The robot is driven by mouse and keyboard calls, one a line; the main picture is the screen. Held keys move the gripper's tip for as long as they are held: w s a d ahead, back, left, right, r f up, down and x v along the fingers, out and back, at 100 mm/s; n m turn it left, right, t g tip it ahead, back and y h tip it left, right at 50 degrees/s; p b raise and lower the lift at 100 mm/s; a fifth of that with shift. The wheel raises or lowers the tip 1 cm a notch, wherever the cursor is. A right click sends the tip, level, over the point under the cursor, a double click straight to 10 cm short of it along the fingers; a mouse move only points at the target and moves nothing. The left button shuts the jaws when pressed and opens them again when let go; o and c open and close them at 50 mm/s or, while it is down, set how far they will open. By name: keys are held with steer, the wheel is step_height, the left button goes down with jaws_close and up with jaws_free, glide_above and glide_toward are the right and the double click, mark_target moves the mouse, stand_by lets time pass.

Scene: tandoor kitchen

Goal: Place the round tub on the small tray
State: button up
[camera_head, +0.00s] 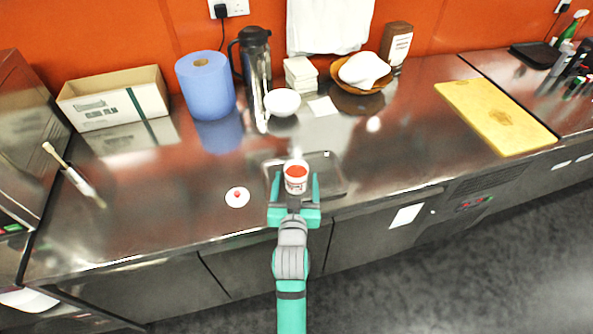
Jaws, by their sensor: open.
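The round tub (296,180), white with red contents on top, stands upright over the near-middle part of the small tray (330,166). The tray is a dark metallic rectangle lying on the steel counter near its front edge. My gripper (295,184) reaches in from the front with its green fingers on either side of the tub. The jaws are open; whether a finger touches the tub I cannot tell. The tub's lower part is partly hidden by my gripper, so its contact with the tray is hard to see.
A white round lid-like disc with a red centre (237,197) lies left of the tray. Behind stand a white bowl (282,102), blue paper roll (205,86), dark jug (255,55) and cardboard box (114,98). A yellow board (495,115) lies right. Counter between tray and board is clear.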

mark_target(295, 184)
steer(key=shift+s+r, duration=0.15)
steer(key=shift+s, duration=0.8)
steer(key=shift+s+r, duration=0.2)
steer(key=shift+s, duration=0.8)
steer(key=shift+s+r, duration=0.15)
steer(key=shift+s, duration=0.8)
steer(key=shift+a, duration=0.1)
